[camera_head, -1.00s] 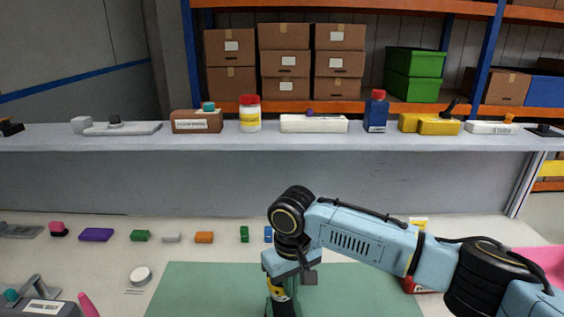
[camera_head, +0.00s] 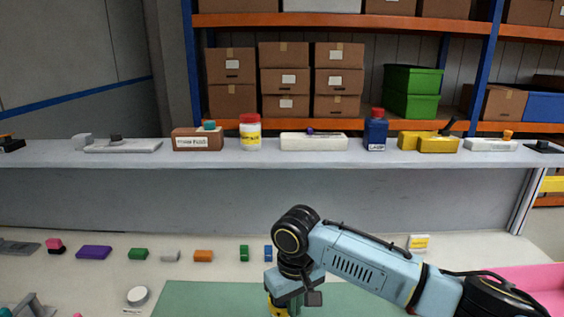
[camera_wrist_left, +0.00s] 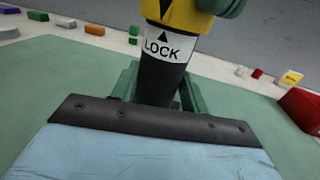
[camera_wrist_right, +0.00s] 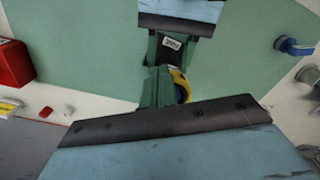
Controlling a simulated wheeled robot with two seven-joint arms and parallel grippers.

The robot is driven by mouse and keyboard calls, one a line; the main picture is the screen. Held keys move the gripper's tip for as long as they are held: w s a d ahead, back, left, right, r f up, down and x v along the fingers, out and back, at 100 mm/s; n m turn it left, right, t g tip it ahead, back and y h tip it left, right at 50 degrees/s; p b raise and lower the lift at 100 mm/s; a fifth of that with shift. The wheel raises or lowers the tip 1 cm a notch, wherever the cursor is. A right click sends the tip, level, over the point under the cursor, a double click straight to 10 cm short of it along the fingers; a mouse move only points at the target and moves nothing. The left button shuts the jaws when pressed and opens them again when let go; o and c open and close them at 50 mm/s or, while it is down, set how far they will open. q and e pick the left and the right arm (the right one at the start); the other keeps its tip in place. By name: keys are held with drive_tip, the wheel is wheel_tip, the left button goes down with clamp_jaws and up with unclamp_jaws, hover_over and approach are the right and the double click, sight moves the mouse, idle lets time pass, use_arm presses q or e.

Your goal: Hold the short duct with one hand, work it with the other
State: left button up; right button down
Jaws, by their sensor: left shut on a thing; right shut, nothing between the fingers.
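The short duct (camera_wrist_left: 162,78) is a dark cylinder with a white "LOCK" label and arrow. A yellow part (camera_wrist_left: 180,14) sits at its top in the left wrist view. My left gripper (camera_wrist_left: 158,86) is shut on the duct, with green fingers on both sides. The yellow part also shows in the right wrist view (camera_wrist_right: 177,76), with a blue ring inside. My right gripper (camera_wrist_right: 154,88) is shut and empty, its green fingers beside the yellow part. In the head view the right gripper's tips are hidden, and the left gripper is out of frame.
A green mat (camera_head: 190,299) covers the work area. Several small coloured blocks, such as a purple one (camera_head: 94,252), line its far side. A red box (camera_wrist_right: 12,64) stands at the mat's edge. A raised shelf (camera_head: 240,160) behind holds several bottles and boxes.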

use_arm(q)
drive_tip(key=shift+f, duration=0.1)
drive_tip(key=shift+a, duration=0.1)
use_arm(e)
wheel_tip(320, 180, up, 6)
drive_tip(key=shift+s, duration=0.2)
drive_tip(key=shift+d, duration=0.1)
wheel_tip(320, 180, down, 6)
drive_tip(key=shift+s+a, duration=0.15)
drive_tip(key=shift+a, duration=0.05)
idle(1.0)
drive_tip(key=shift+w+a, duration=0.2)
drive_tip(key=shift+w, duration=0.2)
idle(0.6)
use_arm(q)
drive_tip(key=shift+s, duration=0.1)
use_arm(e)
drive_tip(key=shift+w+d, duration=0.1)
